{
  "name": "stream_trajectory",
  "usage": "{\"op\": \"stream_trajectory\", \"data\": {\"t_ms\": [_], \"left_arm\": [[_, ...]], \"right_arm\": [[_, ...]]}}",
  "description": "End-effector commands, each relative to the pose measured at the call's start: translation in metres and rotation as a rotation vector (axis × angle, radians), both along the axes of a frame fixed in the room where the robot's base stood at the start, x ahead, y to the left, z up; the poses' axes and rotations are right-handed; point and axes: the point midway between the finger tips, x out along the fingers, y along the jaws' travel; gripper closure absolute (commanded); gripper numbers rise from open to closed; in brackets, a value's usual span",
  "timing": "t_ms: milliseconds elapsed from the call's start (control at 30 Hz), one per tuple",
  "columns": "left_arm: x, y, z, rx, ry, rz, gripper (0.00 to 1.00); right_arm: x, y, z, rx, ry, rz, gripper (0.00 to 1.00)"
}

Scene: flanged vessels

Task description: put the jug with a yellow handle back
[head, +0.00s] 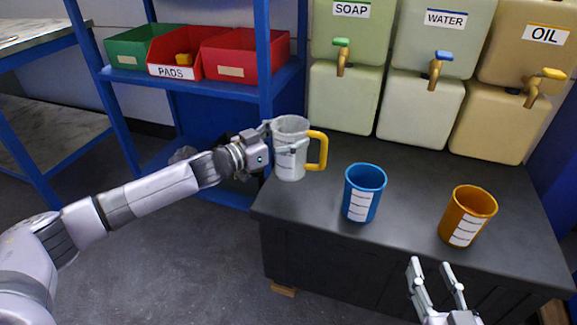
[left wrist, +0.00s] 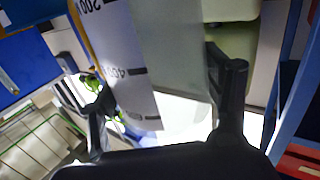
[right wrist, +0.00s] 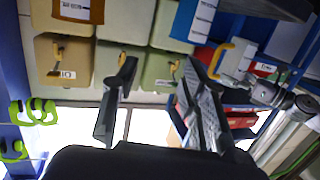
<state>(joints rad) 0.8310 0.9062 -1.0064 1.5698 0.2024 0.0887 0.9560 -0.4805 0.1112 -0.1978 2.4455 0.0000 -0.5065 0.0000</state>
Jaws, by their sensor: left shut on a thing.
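The jug with a yellow handle (head: 289,165) is whitish and translucent with a white scale label. It is upright at the left end of the dark counter (head: 400,200), its handle pointing right; I cannot tell whether its base touches the top. My left gripper (head: 284,137) is shut around its body from the left. The left wrist view shows the jug's wall and label (left wrist: 140,70) between the fingers. The jug also shows in the right wrist view (right wrist: 234,60). My right gripper (head: 437,277) is open and empty by the counter's front edge.
A blue cup (head: 362,192) and an orange cup (head: 467,215) stand on the counter, right of the jug. SOAP (head: 350,50), WATER (head: 440,55) and OIL (head: 525,60) tanks with taps stand behind. A blue shelf (head: 190,85) with green and red bins is at left.

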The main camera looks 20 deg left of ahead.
Motion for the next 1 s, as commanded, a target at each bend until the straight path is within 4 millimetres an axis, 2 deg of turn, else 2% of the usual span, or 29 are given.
{"op": "stream_trajectory", "data": {"t_ms": [100,300,567,800,1000], "left_arm": [[0.000,-0.001,-0.021,-0.001,0.001,-0.001,0.67],[0.000,-0.001,-0.039,-0.001,-0.001,-0.001,0.67],[0.000,-0.001,-0.052,-0.001,-0.001,-0.001,0.67],[0.000,0.000,-0.077,-0.001,-0.001,-0.001,0.67],[0.000,0.000,-0.083,0.000,-0.001,-0.001,0.67]], "right_arm": [[0.004,0.006,0.028,0.043,-0.167,0.012,0.60],[0.000,0.010,0.069,0.099,-0.378,0.023,0.60],[-0.008,0.012,0.093,0.135,-0.511,0.031,0.60],[-0.033,0.011,0.132,0.207,-0.763,0.044,0.60],[-0.044,0.009,0.146,0.231,-0.849,0.047,0.60]]}}
